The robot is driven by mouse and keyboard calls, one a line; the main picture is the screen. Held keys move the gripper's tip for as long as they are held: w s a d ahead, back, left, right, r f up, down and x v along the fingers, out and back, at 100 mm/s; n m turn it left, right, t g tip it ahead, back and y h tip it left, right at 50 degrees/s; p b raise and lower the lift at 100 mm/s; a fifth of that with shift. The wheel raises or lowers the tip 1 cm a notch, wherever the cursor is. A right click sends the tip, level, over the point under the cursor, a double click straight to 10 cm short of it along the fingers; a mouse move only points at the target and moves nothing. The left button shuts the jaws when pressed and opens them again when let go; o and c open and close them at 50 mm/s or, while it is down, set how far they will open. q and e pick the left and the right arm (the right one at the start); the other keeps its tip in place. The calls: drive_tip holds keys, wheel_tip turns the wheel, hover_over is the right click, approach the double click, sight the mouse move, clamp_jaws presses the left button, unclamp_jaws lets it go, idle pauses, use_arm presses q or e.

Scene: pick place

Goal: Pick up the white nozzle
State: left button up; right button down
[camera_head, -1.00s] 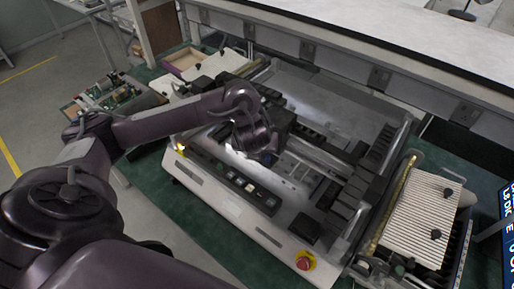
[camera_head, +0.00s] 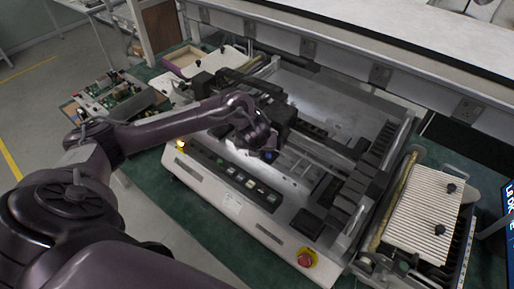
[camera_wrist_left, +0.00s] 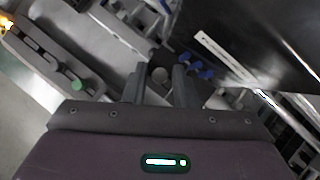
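My left gripper (camera_wrist_left: 160,88) reaches down into the grey machine (camera_head: 226,203). In the left wrist view its two dark fingers are apart. My right gripper is not in view.
Blue parts (camera_wrist_left: 197,70) lie close right of the fingers. A green button (camera_wrist_left: 76,85) is on the panel at left. Dark rails (camera_head: 330,150) cross the machine; a red emergency button (camera_head: 306,258) is at its front. A ribbed white tray (camera_head: 420,212) stands at right.

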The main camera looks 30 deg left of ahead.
use_arm(q)
drive_tip(key=c, duration=0.5)
clamp_jaws()
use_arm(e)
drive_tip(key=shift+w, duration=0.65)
use_arm(q)
drive_tip(key=shift+r, duration=0.1)
